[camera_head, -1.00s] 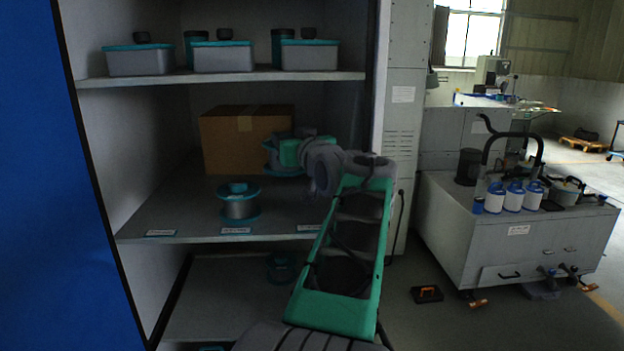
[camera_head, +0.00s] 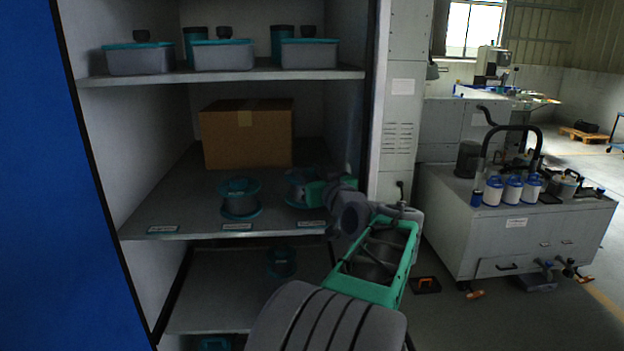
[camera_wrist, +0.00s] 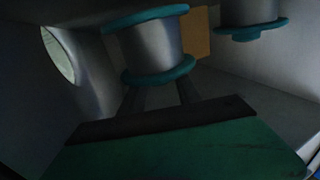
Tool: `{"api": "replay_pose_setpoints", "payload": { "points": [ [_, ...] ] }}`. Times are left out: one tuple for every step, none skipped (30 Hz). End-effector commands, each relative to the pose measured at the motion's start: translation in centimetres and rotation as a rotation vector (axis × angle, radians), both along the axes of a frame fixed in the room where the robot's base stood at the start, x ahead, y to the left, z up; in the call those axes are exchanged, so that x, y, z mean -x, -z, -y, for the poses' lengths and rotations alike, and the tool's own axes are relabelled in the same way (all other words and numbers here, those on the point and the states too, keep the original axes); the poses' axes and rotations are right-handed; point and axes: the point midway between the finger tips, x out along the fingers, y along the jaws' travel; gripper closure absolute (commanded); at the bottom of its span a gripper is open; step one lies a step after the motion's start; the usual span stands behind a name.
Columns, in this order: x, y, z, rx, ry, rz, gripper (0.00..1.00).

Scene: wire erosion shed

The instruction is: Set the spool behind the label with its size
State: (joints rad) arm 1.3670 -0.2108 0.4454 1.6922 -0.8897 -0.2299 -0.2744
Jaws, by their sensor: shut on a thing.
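A grey spool with teal flanges (camera_head: 297,194) is in my gripper (camera_head: 312,190), low over the middle shelf behind the right label (camera_head: 311,224). In the wrist view the held spool (camera_wrist: 155,48) sits between the fingers of my gripper (camera_wrist: 160,90). I cannot tell whether its lower flange touches the shelf. Another spool (camera_head: 240,198) stands upright behind the middle label (camera_head: 238,227); it shows in part in the wrist view (camera_wrist: 250,14). The left label (camera_head: 163,229) has bare shelf behind it. The print on the labels is too small to read.
A cardboard box (camera_head: 247,134) stands at the back of the middle shelf (camera_head: 178,205). Lidded bins (camera_head: 225,56) fill the shelf above. Another spool (camera_head: 281,262) is on the shelf below. The cabinet's right wall is close to my gripper. A grey cart (camera_head: 520,240) stands right.

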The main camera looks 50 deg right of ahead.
Motion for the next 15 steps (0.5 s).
{"api": "replay_pose_setpoints", "payload": {
  "points": [
    [0.0, 0.5, 0.0, 0.003, 0.0, 0.003, 1.0],
    [0.0, 0.9, 0.0, 0.003, 0.001, 0.004, 1.0],
    [0.2, 1.0, 0.1, 0.003, 0.002, 0.004, 1.0],
    [0.3, 1.2, 0.2, 0.004, 0.001, 0.003, 1.0],
    [0.3, 1.4, 0.3, 0.004, 0.001, 0.003, 1.0],
    [0.3, 1.6, 0.3, 0.006, 0.001, 0.004, 1.0],
    [0.3, 1.6, 0.3, 0.007, 0.001, 0.004, 1.0],
    [0.3, 1.6, 0.2, 0.007, 0.001, 0.004, 1.0],
    [0.3, 1.6, 0.2, 0.007, 0.0, 0.004, 1.0],
    [0.3, 1.6, 0.2, 0.007, 0.0, 0.004, 1.0],
    [0.3, 1.7, 0.2, 0.007, 0.0, 0.004, 1.0],
    [0.3, 1.7, 0.2, 0.007, 0.0, 0.004, 1.0],
    [0.3, 1.8, 0.2, 0.006, 0.0, 0.003, 1.0],
    [0.3, 1.9, 0.2, 0.007, 0.0, 0.004, 1.0],
    [0.3, 2.3, 0.3, 0.0, 0.0, 0.0, 0.6]
  ]
}}
